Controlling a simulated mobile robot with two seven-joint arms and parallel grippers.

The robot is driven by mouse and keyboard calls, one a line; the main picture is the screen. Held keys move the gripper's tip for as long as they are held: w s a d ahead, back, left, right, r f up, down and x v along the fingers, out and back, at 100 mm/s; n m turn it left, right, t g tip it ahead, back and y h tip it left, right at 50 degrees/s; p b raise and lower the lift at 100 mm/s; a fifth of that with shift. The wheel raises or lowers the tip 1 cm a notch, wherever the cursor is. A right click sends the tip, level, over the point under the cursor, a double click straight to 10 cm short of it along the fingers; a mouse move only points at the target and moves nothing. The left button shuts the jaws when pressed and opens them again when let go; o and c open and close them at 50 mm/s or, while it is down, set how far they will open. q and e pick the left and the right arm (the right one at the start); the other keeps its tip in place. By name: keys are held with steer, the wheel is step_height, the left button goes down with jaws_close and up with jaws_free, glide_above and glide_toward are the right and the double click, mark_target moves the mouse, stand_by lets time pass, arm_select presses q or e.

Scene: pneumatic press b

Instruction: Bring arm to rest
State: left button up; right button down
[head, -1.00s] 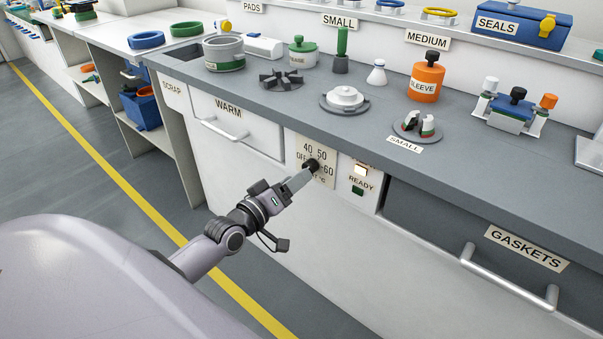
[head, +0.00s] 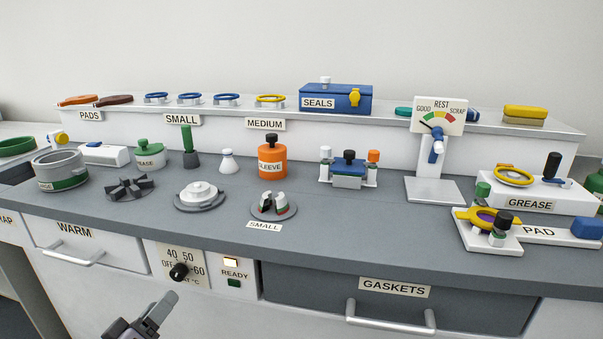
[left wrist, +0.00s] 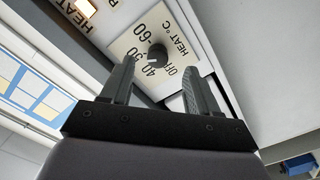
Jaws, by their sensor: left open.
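My left gripper (head: 158,312) is at the lower left of the head view, in front of the bench and below the heat knob. In the left wrist view its two fingers (left wrist: 155,88) stand apart with nothing between them. The black heat knob (head: 179,271) sits on its dial plate on the bench front. It also shows in the left wrist view (left wrist: 157,56), beyond the fingertips and apart from them. My right gripper is in neither view.
The bench front has the WARM drawer (head: 84,247), a lit lamp (head: 231,262) above the READY label, and the GASKETS drawer (head: 390,302) with a protruding handle (head: 391,323). The worktop holds a pot (head: 59,170), an orange SLEEVE container (head: 272,158) and a REST gauge (head: 437,125).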

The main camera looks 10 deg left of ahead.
arm_select(q)
steer(key=s+d+f+m+g+h, duration=0.1)
steer(key=s+d+f+m+g, duration=0.35)
steer(key=s+d+f, duration=0.35)
steer(key=s+d+f+m+g, duration=0.3)
steer(key=s+d+f+m, duration=0.25)
steer(key=s+d, duration=0.4)
steer(key=s+a+r+p, duration=0.1)
steer(key=a+r+p, duration=0.2)
steer(key=r+p, duration=0.8)
steer(key=p, duration=0.3)
steer(key=shift+a+r, duration=0.25)
